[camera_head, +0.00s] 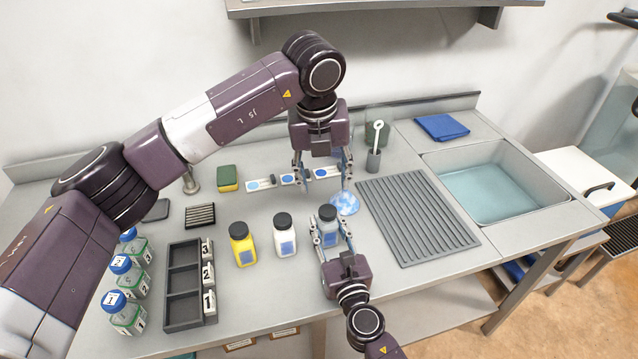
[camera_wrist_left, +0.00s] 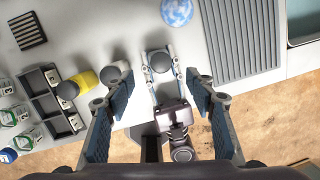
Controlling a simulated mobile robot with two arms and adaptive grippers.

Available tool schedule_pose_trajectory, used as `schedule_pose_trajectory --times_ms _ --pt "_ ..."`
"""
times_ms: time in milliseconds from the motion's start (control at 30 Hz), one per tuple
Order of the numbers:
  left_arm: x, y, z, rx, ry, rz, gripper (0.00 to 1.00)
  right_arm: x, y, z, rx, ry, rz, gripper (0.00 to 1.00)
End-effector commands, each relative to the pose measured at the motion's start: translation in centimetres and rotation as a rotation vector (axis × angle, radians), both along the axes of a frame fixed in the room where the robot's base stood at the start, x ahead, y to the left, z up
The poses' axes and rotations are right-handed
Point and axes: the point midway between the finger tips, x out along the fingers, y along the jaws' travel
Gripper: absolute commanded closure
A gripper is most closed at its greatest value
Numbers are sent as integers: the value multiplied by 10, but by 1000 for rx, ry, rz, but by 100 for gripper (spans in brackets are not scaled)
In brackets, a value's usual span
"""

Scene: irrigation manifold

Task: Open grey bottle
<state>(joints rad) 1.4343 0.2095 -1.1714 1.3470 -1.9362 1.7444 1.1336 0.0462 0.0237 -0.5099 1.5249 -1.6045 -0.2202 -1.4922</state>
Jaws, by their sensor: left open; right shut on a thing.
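The grey bottle (camera_head: 328,225) stands upright with its dark cap (camera_head: 328,211) on, at the right end of a row of bottles. My right gripper (camera_head: 330,232) is shut around its body from the front. In the left wrist view the dark cap (camera_wrist_left: 160,62) shows from above between the right gripper's fingers (camera_wrist_left: 161,68). My left gripper (camera_head: 323,180) is open and empty, pointing down, above and behind the bottle. Its two fingers are spread wide in the left wrist view (camera_wrist_left: 150,92).
A white bottle (camera_head: 284,240) and a yellow bottle (camera_head: 242,247) stand left of it. A blue-white ball (camera_head: 345,203) lies close behind right. A ribbed drain mat (camera_head: 418,220) and sink are right. A numbered rack (camera_head: 184,282) and blue-capped bottles are left.

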Motion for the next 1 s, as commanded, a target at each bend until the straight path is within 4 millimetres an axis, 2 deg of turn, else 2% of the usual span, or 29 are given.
schedule_pose_trajectory --times_ms 200,400,533,667,1000 --pt "-19 7 12 25 -138 -305 50 0 0 0 0 0 0 100" --pt "-29 10 18 48 -205 -441 50 0 0 0 0 -1 0 100" --pt "-29 9 14 52 -215 -465 50 0 0 0 0 0 0 100" --pt "-24 7 -2 52 -212 -464 50 0 0 0 0 -1 0 100" --pt "-1 -3 -61 51 -212 -463 50 0 0 0 0 -1 0 100"
